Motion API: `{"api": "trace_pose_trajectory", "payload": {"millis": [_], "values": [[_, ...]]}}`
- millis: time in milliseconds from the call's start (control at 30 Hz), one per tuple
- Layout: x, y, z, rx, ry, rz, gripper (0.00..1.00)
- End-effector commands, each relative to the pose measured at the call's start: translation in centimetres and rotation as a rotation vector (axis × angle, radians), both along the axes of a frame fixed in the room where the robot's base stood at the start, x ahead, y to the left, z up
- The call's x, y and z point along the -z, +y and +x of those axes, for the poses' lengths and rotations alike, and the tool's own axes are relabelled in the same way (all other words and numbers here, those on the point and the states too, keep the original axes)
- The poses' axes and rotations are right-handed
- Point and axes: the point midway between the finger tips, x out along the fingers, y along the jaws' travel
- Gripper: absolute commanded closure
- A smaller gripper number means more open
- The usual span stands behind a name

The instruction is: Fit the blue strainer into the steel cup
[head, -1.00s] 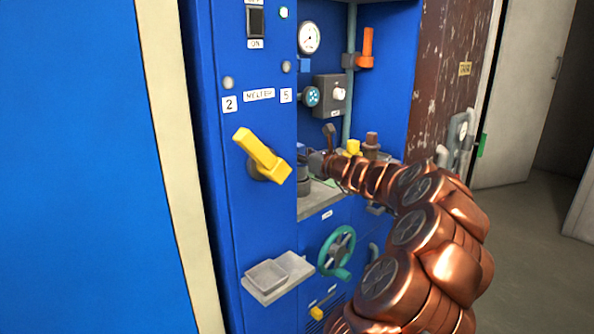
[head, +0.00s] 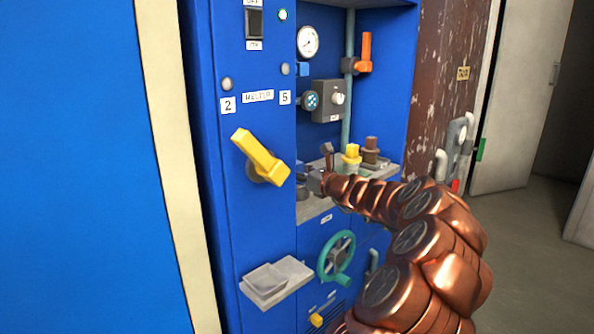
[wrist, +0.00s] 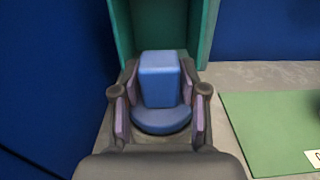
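The blue strainer (wrist: 160,80) is in the wrist view, a square block above a round blue disc. It stands between the two fingers of my gripper (wrist: 160,110). A narrow gap shows on each side of the block, so the fingers look open around it; whether the pads touch the disc is hard to tell. In the head view my gripper (head: 316,181) is low over the grey shelf, at the edge of the blue cabinet panel, which hides part of it. I cannot make out the steel cup clearly in either current view.
A teal-green housing (wrist: 203,30) stands right behind the strainer. A green mat (wrist: 265,125) lies to the right on the grey shelf. Yellow (head: 351,157) and brown (head: 371,150) fittings stand behind my arm. A yellow lever (head: 258,157) juts from the front panel.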

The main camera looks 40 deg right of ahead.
Motion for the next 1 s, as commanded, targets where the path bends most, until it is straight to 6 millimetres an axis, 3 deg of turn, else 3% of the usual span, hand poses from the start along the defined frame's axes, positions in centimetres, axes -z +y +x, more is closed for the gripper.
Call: {"api": "trace_pose_trajectory", "payload": {"millis": [100, 633, 1000], "values": [[0.0, 0.0, 0.0, 0.0, 0.0, 0.0, 0.41], [-0.8, -0.1, -0.2, 0.003, -0.001, 0.001, 0.41], [-0.9, 0.0, -5.8, 0.004, -0.001, 0.005, 0.41]]}}
